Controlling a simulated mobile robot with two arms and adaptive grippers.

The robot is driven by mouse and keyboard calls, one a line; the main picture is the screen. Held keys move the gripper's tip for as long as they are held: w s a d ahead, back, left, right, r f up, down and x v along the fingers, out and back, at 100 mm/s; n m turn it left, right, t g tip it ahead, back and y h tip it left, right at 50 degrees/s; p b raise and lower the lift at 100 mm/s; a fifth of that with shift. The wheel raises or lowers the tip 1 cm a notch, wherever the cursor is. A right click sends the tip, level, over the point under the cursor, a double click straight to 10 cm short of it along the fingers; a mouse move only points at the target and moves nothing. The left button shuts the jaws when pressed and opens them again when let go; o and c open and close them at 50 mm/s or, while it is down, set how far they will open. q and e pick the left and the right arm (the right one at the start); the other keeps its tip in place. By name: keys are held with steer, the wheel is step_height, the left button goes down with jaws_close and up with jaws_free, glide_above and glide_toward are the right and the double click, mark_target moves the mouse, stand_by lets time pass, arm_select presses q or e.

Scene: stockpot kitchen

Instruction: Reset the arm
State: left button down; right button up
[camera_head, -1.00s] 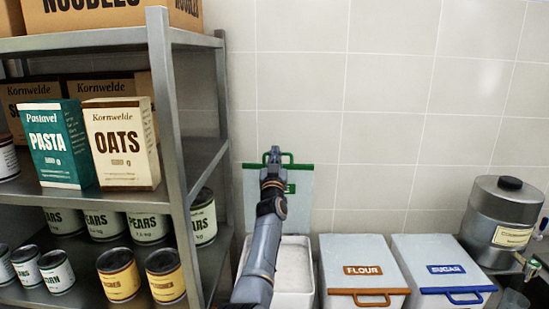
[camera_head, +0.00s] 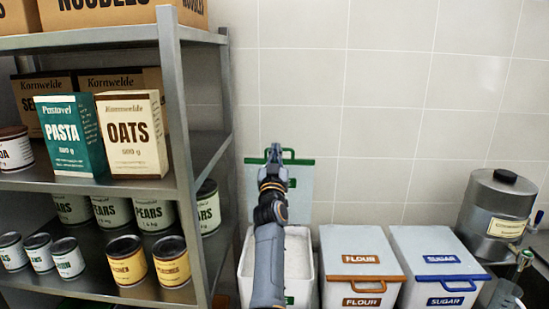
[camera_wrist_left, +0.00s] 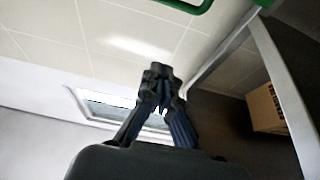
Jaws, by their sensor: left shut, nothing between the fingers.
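My left arm comes up from the bottom middle of the head view. Its gripper (camera_head: 275,152) is at the arm's far end, in front of the raised lid (camera_head: 301,190) of an open white bin (camera_head: 297,262), near the lid's green handle (camera_head: 289,156). In the left wrist view the gripper (camera_wrist_left: 158,72) shows its fingertips together, with nothing between them. A green handle (camera_wrist_left: 185,5) shows at the top of that view. I cannot tell whether the gripper touches the lid. My right gripper is not in view.
A metal shelf (camera_head: 180,115) with boxes and cans stands close on the left. Closed flour (camera_head: 360,252) and sugar (camera_head: 437,250) bins stand to the right, then a steel urn (camera_head: 498,212). The tiled wall is behind. The space above the closed bins is free.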

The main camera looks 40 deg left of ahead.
arm_select(q)
steer(key=shift+s+d+r+b, duration=0.15)
steer(key=shift+s+d, duration=0.2)
steer(key=shift+s, duration=0.25)
steer(key=shift+s+d+b, duration=0.15)
steer(key=shift+s+d, duration=0.2)
steer(key=shift+s, duration=0.25)
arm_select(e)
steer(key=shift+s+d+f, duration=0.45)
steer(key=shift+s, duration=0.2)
